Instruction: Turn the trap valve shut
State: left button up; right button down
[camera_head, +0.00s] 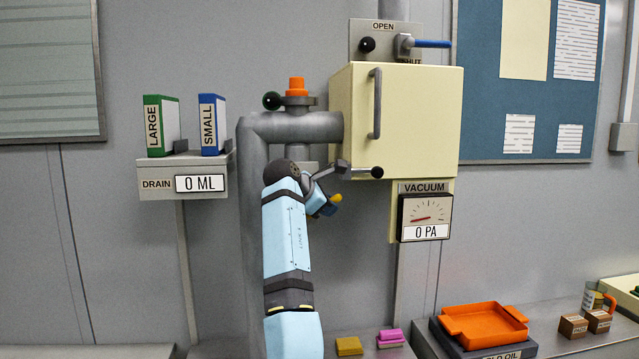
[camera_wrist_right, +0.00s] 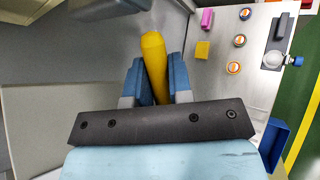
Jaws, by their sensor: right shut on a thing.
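A yellow lever handle (camera_head: 336,197), which appears to be the trap valve's handle, shows beside the grey pipe, below the cream box. It also shows in the right wrist view (camera_wrist_right: 154,60), standing between the two blue fingers. My right gripper (camera_head: 325,206) is shut on this handle, with the handle's tip reaching past the fingers. My right arm and wrist hide most of the valve's body in the head view. My left gripper is in neither view.
The grey pipe (camera_head: 300,127) with an orange cap (camera_head: 297,86) joins the cream box (camera_head: 408,120). Above is a blue lever (camera_head: 432,43) with OPEN and SHUT labels. The vacuum gauge (camera_head: 425,217) reads 0 PA; the drain display (camera_head: 199,183) reads 0 ML. An orange tray (camera_head: 484,322) stands lower right.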

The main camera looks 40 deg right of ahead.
jog(key=y+p, duration=0.1)
jog(key=p, duration=0.1)
jog(key=f+m+t+y+p, duration=0.1)
jog(key=y+p, duration=0.1)
jog(key=shift+s+d+f, duration=0.2)
jog(key=shift+d, duration=0.15)
jog(key=shift+f+m+t+y+p, duration=0.4)
jog(key=shift+f+t+y+p, duration=0.2)
jog(key=shift+f+y+p, duration=0.7)
jog(key=shift+r, duration=0.25)
jog(key=c, duration=1)
grip_release()
jog(key=shift+c, duration=0.2)
jog(key=b+v, duration=0.2)
jog(key=v, duration=1.1)
jog(key=shift+s+a+r, duration=0.15)
jog(key=shift+s+a, duration=0.05)
jog(key=shift+a, duration=0.2)
